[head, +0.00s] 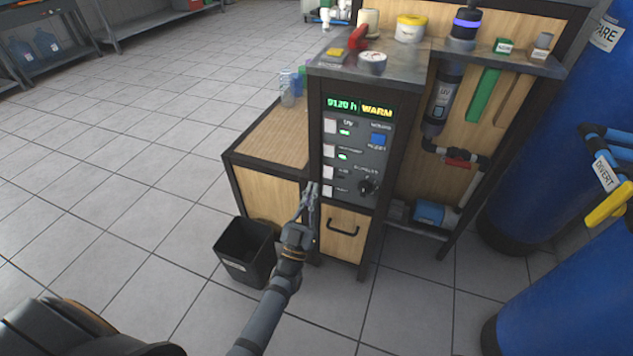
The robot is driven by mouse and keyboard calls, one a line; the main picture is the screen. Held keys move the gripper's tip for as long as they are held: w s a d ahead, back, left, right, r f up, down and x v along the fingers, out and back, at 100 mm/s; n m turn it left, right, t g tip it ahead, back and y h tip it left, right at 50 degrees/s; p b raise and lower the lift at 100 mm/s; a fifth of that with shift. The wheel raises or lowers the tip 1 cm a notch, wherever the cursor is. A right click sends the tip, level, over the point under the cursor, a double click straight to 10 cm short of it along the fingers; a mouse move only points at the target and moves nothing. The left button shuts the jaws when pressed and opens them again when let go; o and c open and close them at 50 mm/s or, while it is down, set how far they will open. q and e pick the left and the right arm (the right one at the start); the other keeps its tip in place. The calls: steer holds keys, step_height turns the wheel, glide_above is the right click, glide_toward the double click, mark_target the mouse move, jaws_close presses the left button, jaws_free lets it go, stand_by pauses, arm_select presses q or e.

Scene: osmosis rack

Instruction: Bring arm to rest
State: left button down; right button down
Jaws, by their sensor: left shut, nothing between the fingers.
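My left arm reaches up from the bottom of the head view. Its left gripper (311,192) is shut and empty. It is in front of the lower left part of the control panel (358,150), near the lowest white buttons. I cannot tell whether the fingertips touch the panel. The panel display reads "9120 h" and "WARM", and several green lights are lit below it. My right gripper is not in view.
A black bin (244,254) stands on the floor just left of the left gripper. A drawer (343,232) with a black handle is below the panel. Blue tanks (560,300) stand at the right. A low wooden bench (268,138) adjoins the rack. The tiled floor at left is mostly clear.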

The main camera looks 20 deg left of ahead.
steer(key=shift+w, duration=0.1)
